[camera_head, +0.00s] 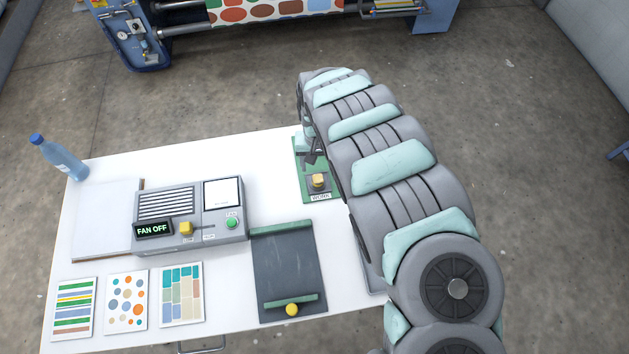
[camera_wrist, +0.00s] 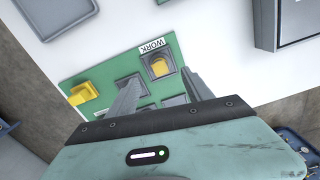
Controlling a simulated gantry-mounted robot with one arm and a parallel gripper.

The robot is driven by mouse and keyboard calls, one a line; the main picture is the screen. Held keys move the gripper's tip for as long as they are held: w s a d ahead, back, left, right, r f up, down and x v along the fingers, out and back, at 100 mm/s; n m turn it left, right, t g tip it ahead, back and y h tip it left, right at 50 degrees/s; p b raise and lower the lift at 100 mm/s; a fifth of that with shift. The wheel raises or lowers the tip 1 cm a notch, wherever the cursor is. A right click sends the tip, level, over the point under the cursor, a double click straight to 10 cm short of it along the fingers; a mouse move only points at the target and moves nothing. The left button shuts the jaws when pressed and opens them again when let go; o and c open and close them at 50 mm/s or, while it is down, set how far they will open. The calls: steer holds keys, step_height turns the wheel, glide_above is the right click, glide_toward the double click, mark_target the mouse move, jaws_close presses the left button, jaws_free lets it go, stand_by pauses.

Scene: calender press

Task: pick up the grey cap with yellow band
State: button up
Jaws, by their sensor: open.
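A green board (camera_wrist: 111,70) with a "WORK" label lies on the white table, and it also shows in the head view (camera_head: 326,194). A small grey and yellow piece (camera_wrist: 160,67), which looks like the grey cap with yellow band, sits in a square holder next to the label. It shows mostly yellow in the head view (camera_head: 318,180). My gripper (camera_wrist: 158,79) is open above the board, its fingers apart and pointing towards the piece. In the head view my arm hides part of the board.
A yellow bracket-like part (camera_wrist: 83,94) stands at the board's edge, beside other grey square recesses. A grey "FAN OFF" box (camera_head: 190,217), a dark clip-tray (camera_head: 289,270), pattern cards (camera_head: 127,301) and a blue bottle (camera_head: 60,158) are on the table. Bare table lies behind the box.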

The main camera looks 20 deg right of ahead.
glide_above(318, 178)
steer(key=s, duration=0.1)
steer(key=f, duration=0.2)
steer(key=a+f, duration=0.1)
steer(key=f, duration=0.1)
steer(key=shift+f+b, duration=0.3)
steer(key=shift+f, duration=0.1)
steer(key=shift+w+d+f, duration=0.15)
steer(key=shift+w+f, duration=0.1)
steer(key=shift+f, duration=0.5)
steer(key=shift+w+d+f, duration=0.15)
steer(key=shift+w+f, duration=0.05)
steer(key=shift+f, duration=0.5)
steer(key=shift+d+f+b, duration=0.15)
steer(key=shift+f+b, duration=0.2)
steer(key=shift+f, duration=0.85)
jaws_close()
